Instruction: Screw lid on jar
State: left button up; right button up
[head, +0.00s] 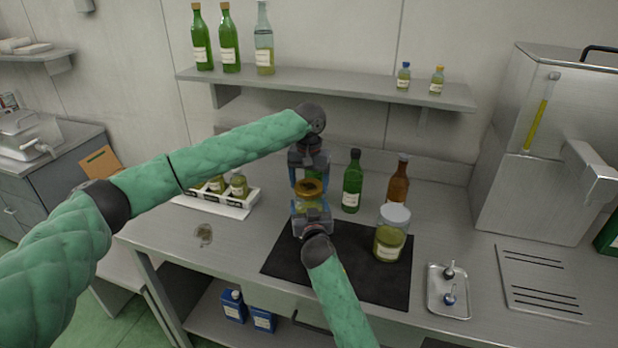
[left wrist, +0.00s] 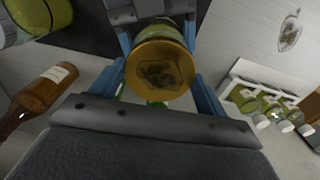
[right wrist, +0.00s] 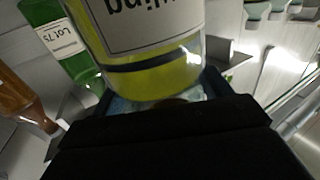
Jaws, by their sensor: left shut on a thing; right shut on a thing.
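A gold lid (head: 309,187) sits on the mouth of a jar (head: 316,202) of yellow-green contents, above the dark mat. My left gripper (head: 308,182) comes from above, shut on the lid; in the left wrist view the lid (left wrist: 160,72), with an olive picture on it, is between the blue fingers. My right gripper (head: 312,214) is shut on the jar from the front; the jar's labelled side (right wrist: 150,55) fills the top of the right wrist view. The jar looks upright. I cannot tell whether the lid is seated on the thread.
The dark mat (head: 280,262) carries another jar (head: 390,240) with a pale lid at right. Green (head: 352,182) and brown (head: 398,182) bottles stand behind. A white tray of small jars (head: 246,205) is at left, a metal tray (head: 448,300) at right. A shelf (head: 330,86) hangs above.

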dwell(0.5)
pick_arm(q)
jog(key=shift+f, duration=0.85)
jog(key=shift+f, duration=0.55)
